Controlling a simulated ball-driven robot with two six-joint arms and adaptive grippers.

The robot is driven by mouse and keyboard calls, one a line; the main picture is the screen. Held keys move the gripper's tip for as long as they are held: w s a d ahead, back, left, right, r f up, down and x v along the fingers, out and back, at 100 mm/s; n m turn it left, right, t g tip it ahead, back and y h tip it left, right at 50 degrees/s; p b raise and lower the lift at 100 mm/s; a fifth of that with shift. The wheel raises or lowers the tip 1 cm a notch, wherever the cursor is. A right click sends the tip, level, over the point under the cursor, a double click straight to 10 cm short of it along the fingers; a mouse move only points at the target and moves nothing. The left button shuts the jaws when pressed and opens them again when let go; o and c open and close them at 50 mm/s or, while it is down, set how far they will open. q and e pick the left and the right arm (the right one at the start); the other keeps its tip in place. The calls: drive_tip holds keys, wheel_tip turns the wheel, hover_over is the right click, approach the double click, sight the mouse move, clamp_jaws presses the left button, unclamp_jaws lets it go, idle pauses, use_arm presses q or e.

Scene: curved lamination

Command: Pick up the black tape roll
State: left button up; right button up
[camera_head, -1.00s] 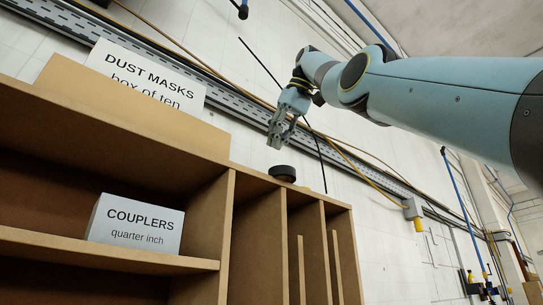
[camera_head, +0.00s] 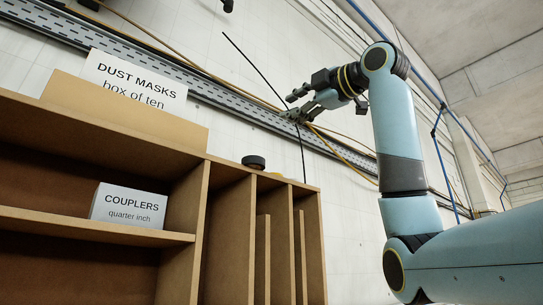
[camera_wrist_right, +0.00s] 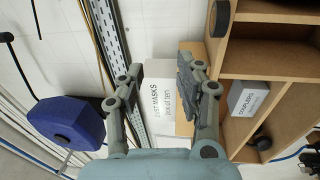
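The black tape roll (camera_head: 254,162) is a short dark disc on top of the wooden shelf unit (camera_head: 230,190), right of the dust masks box. It also shows near the top of the right wrist view (camera_wrist_right: 220,18). My right gripper (camera_head: 290,106) is up and to the right of the roll in the head view, apart from it, its fingers pointing left. In the right wrist view its two fingers (camera_wrist_right: 160,68) are spread with nothing between them. My left gripper is not in view.
The white dust masks box (camera_head: 135,80) stands on the unit behind a tan strip. A couplers box (camera_head: 128,206) sits on a shelf below. A dark blue object (camera_wrist_right: 68,122) is at left in the right wrist view. A metal cable tray (camera_head: 215,98) runs along the wall.

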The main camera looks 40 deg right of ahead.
drive_tip(key=g, duration=0.1)
approach(261, 160)
drive_tip(key=shift+h, duration=0.4)
drive_tip(key=w, duration=0.2)
drive_tip(key=w+a+p, duration=0.1)
drive_tip(key=w, duration=0.5)
drive_tip(key=shift+w+a+r+p, duration=0.1)
drive_tip(key=shift+w+a+p, duration=0.05)
drive_tip(key=shift+w+p, duration=0.15)
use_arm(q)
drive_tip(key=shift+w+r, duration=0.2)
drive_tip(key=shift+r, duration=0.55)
use_arm(e)
drive_tip(key=shift+w+a, duration=0.1)
drive_tip(key=shift+w, duration=0.4)
drive_tip(key=shift+c, duration=0.5)
clamp_jaws()
drive_tip(key=shift+r, duration=0.1)
